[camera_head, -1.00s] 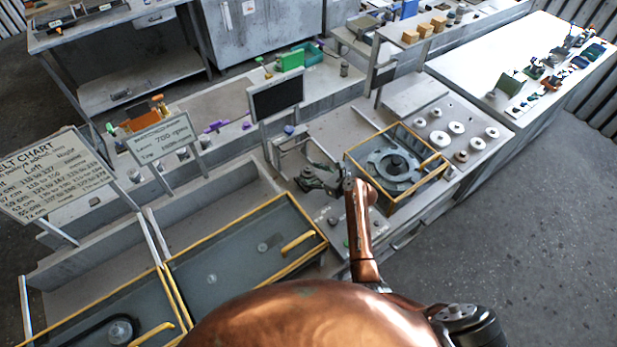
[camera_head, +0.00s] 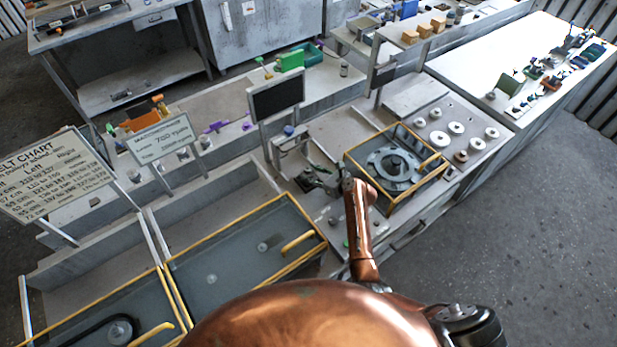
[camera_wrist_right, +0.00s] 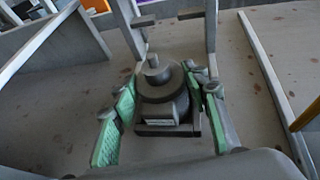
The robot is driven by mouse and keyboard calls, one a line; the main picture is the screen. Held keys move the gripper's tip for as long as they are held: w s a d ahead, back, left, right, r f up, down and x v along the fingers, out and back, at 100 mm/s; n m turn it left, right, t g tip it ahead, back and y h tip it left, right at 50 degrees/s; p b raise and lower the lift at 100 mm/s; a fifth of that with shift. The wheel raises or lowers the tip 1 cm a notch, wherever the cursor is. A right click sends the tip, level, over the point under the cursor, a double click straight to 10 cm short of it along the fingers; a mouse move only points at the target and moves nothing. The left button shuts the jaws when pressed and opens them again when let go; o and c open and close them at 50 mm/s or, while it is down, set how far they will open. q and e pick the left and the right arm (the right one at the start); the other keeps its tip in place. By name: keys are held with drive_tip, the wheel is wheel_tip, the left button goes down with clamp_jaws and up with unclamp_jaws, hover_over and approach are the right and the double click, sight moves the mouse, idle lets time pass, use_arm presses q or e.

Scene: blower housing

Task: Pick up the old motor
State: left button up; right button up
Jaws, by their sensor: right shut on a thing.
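The old motor (camera_wrist_right: 160,88), a grey stepped cylinder with a shaft stub on top and a square base, is upright in the right wrist view. My right gripper (camera_wrist_right: 166,98) has its green-padded fingers on both sides of it and is shut on it. In the head view my right gripper (camera_head: 318,179) is over the bench, left of the yellow-framed housing (camera_head: 424,193). The motor is too small and covered to make out clearly there. I cannot tell whether its base touches the surface below. My left gripper is not in view.
A grey upright frame (camera_wrist_right: 211,40) stands close behind the motor in the wrist view. A dark screen (camera_head: 276,100) stands beyond the gripper. Yellow-edged trays (camera_head: 225,265) lie at the left. Several white discs (camera_head: 456,128) sit on the bench at the right.

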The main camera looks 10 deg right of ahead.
drive_tip(key=shift+c, duration=1)
drive_tip(key=shift+r, duration=0.15)
